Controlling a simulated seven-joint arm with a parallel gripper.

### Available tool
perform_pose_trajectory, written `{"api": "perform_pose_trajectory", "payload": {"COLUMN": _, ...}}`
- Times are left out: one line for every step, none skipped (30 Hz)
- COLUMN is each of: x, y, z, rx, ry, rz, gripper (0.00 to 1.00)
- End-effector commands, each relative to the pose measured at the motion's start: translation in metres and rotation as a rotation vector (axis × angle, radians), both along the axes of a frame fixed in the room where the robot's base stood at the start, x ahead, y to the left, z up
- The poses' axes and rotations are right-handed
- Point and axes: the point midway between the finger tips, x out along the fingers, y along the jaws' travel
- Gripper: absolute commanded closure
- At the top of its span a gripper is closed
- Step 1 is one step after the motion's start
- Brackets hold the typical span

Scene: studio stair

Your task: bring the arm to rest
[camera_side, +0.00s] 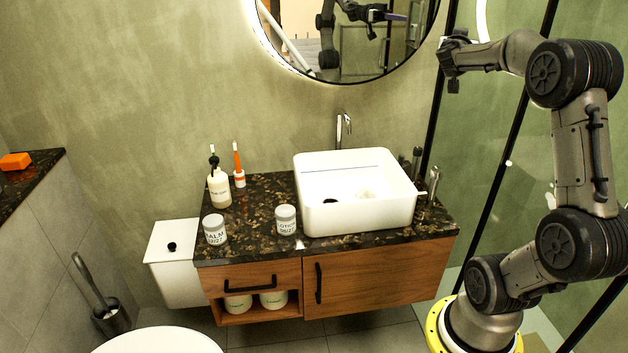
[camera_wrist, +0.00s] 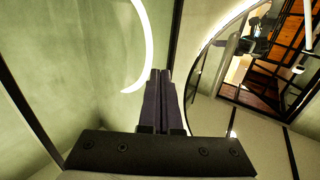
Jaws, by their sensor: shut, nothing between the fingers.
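My gripper (camera_wrist: 159,76) is shut and empty in the wrist view, its two dark fingers pressed together and reaching up from a black mounting bar. In the side view the end of my arm is at the upper right, raised well above the counter and to the right of the mirror. The fingers cannot be made out there. My gripper touches nothing that I can see.
A dark stone counter (camera_side: 257,241) holds a white basin (camera_side: 360,222), a soap bottle (camera_side: 219,188) and two labelled jars (camera_side: 286,219) (camera_side: 214,229). A round mirror (camera_side: 400,62) hangs above. Black-framed glass panels stand beside my arm. Air above the counter is clear.

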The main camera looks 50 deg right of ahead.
Motion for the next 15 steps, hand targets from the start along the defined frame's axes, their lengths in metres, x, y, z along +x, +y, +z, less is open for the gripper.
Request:
{"api": "perform_pose_trajectory", "payload": {"x": 0.011, "y": 0.007, "z": 0.004, "rx": -0.005, "ry": -0.004, "rz": 0.025, "gripper": 1.0}}
{"api": "perform_pose_trajectory", "payload": {"x": 0.017, "y": 0.013, "z": 0.008, "rx": -0.011, "ry": -0.01, "rz": 0.042, "gripper": 1.0}}
{"api": "perform_pose_trajectory", "payload": {"x": 0.026, "y": 0.022, "z": 0.018, "rx": -0.023, "ry": -0.021, "rz": 0.068, "gripper": 1.0}}
{"api": "perform_pose_trajectory", "payload": {"x": 0.034, "y": 0.031, "z": 0.025, "rx": -0.032, "ry": -0.03, "rz": 0.091, "gripper": 1.0}}
{"api": "perform_pose_trajectory", "payload": {"x": 0.042, "y": 0.042, "z": 0.033, "rx": -0.037, "ry": -0.043, "rz": 0.117, "gripper": 1.0}}
{"api": "perform_pose_trajectory", "payload": {"x": 0.051, "y": 0.06, "z": 0.042, "rx": -0.032, "ry": -0.072, "rz": 0.154, "gripper": 1.0}}
{"api": "perform_pose_trajectory", "payload": {"x": 0.057, "y": 0.074, "z": 0.046, "rx": -0.018, "ry": -0.101, "rz": 0.179, "gripper": 1.0}}
{"api": "perform_pose_trajectory", "payload": {"x": 0.061, "y": 0.089, "z": 0.05, "rx": 0.001, "ry": -0.132, "rz": 0.202, "gripper": 1.0}}
{"api": "perform_pose_trajectory", "payload": {"x": 0.064, "y": 0.108, "z": 0.053, "rx": 0.032, "ry": -0.162, "rz": 0.227, "gripper": 1.0}}
{"api": "perform_pose_trajectory", "payload": {"x": 0.066, "y": 0.123, "z": 0.053, "rx": 0.057, "ry": -0.176, "rz": 0.245, "gripper": 1.0}}
{"api": "perform_pose_trajectory", "payload": {"x": 0.065, "y": 0.136, "z": 0.053, "rx": 0.082, "ry": -0.183, "rz": 0.259, "gripper": 1.0}}
{"api": "perform_pose_trajectory", "payload": {"x": 0.064, "y": 0.152, "z": 0.049, "rx": 0.119, "ry": -0.185, "rz": 0.277, "gripper": 1.0}}
{"api": "perform_pose_trajectory", "payload": {"x": 0.063, "y": 0.164, "z": 0.046, "rx": 0.146, "ry": -0.179, "rz": 0.291, "gripper": 1.0}}
{"api": "perform_pose_trajectory", "payload": {"x": 0.061, "y": 0.176, "z": 0.043, "rx": 0.173, "ry": -0.173, "rz": 0.305, "gripper": 1.0}}
{"api": "perform_pose_trajectory", "payload": {"x": 0.057, "y": 0.192, "z": 0.036, "rx": 0.213, "ry": -0.158, "rz": 0.323, "gripper": 1.0}}
